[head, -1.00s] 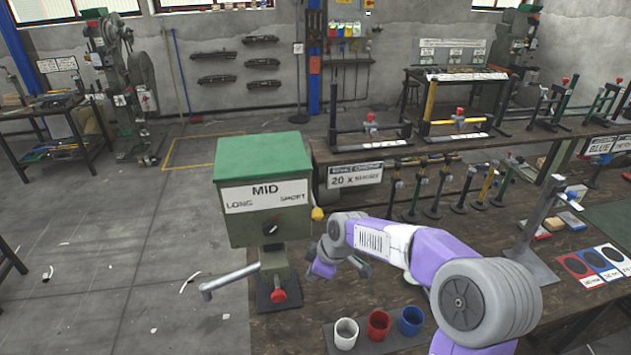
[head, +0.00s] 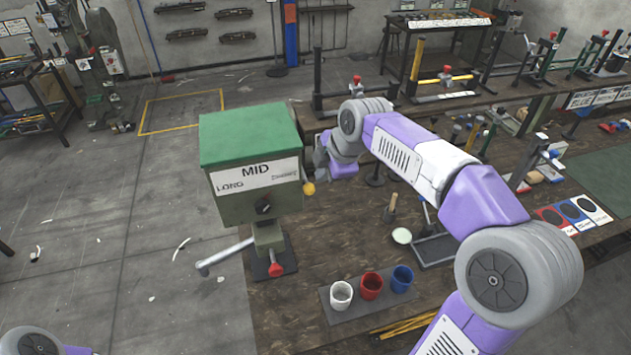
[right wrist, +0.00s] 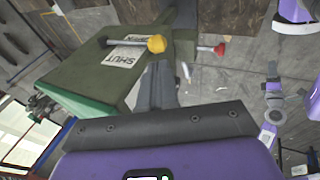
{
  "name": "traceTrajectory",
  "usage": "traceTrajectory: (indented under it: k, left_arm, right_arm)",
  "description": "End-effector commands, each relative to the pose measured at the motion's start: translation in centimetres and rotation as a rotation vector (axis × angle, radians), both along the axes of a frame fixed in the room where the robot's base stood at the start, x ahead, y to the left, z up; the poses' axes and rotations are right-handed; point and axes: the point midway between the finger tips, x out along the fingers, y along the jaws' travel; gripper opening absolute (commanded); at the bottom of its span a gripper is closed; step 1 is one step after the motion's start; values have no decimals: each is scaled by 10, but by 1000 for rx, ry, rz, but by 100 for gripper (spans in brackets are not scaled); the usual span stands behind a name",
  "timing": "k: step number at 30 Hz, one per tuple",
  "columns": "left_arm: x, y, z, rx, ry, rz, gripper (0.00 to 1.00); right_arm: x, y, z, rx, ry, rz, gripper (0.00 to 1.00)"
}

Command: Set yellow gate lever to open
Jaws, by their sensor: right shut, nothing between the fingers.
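The yellow gate lever is a short arm with a round yellow knob (head: 308,188), low on the right side of the green-topped press box (head: 250,135). In the right wrist view the knob (right wrist: 157,44) stands out on a pale rod beside a "SHUT" label (right wrist: 124,60) on the box side. My right gripper (right wrist: 156,72) is shut and empty, its fingertips close to the knob; contact cannot be told. In the head view my right wrist hides most of the gripper beside the box.
A grey crank handle (head: 222,258) sticks out left of the press, with a red knob (head: 275,270) at its foot. White, red and blue cups (head: 371,286) stand on the bench in front. Racks and tools crowd the bench behind; floor at left is open.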

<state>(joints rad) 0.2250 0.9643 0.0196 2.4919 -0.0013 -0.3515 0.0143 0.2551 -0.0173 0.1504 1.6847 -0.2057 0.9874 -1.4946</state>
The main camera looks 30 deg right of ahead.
Motion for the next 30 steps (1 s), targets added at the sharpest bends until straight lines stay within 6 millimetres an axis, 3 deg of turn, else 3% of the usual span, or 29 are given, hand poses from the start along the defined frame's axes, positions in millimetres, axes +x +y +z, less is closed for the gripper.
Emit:
traceTrajectory:
  k: [3, 10, 30]
  left_arm:
    - [1, 0, 1, 0, -2, 1, 43]
    - [1, 0, 5, 0, -1, 0, 43]
    - [1, 0, -2, 0, -2, 1, 43]
  right_arm:
    - [11, 2, -23, 0, 5, 2, 0]
    - [24, 5, -48, 1, 2, -1, 0]
    - [29, 9, -58, -4, -13, 8, 0]
